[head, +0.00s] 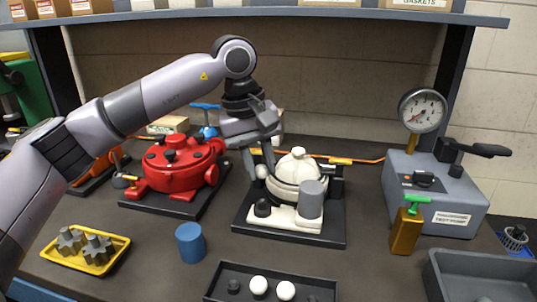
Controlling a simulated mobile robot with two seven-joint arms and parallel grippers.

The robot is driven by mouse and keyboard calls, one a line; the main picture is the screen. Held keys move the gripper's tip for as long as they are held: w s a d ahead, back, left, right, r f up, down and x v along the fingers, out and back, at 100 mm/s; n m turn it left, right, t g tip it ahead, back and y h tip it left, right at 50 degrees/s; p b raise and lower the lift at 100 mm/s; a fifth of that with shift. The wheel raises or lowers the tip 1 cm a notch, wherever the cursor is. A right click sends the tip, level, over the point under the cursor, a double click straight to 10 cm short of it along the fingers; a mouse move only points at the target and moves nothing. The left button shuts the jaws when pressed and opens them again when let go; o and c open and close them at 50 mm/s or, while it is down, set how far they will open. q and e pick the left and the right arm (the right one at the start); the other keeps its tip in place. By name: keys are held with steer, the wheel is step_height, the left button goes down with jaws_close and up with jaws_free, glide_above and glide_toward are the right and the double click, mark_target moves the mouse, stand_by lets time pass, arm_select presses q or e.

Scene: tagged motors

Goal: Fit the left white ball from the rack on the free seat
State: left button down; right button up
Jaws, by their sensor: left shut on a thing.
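The rack (272,300) is a dark tray at the bottom middle, with two white balls (258,285) side by side and a dark spot at its left end. A white machine (297,172) with a grey cylinder in front stands on a black base behind the rack. My left gripper (261,166) reaches down at the left side of this machine. It is shut on a small whitish thing, which looks like a white ball and is mostly hidden by the fingers. The seat under it is hidden. My right gripper is out of view.
A red machine (176,165) stands close to the left of my gripper. A blue cylinder (190,242) and a yellow tray (84,256) with gears are at the front left. A grey gauge unit (436,190), a brass block (405,232) and a grey bin (480,278) are on the right.

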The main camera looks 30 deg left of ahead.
mark_target(264, 203)
arm_select(q)
steer(key=shift+w+f, duration=0.15)
steer(key=shift+f, duration=0.1)
steer(key=shift+f+b, duration=0.8)
steer(key=shift+b, duration=0.05)
step_height(264, 203, down, 3)
steer(key=shift+r+b, duration=0.1)
steer(key=shift+b, duration=1)
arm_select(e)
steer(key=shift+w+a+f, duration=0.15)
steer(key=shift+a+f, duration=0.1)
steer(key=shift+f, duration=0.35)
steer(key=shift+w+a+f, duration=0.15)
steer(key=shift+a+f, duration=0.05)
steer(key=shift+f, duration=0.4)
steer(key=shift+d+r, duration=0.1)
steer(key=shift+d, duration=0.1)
arm_select(q)
steer(key=shift+f, duration=0.7)
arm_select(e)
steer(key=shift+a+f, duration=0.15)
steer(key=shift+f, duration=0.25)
arm_select(q)
steer(key=c, duration=0.8)
jaws_free()
